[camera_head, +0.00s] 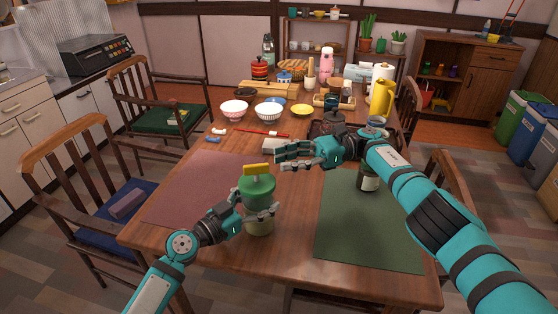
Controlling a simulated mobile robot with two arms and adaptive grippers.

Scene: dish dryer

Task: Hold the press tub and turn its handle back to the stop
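The press tub (257,192) stands upright near the front of the table, between the two mats. It has a green lid and a pale lower body. Its yellow bar handle (257,169) sits on top, lying roughly left to right. My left gripper (264,212) is around the tub's body from the left and front and looks shut on it; the contact on the far side is hidden. My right gripper (284,155) is open and empty, just right of and behind the handle, apart from it, with fingers pointing left.
A dark jar (368,180) stands on the green mat (365,235), under my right forearm. A red mat (195,190) lies bare at left.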

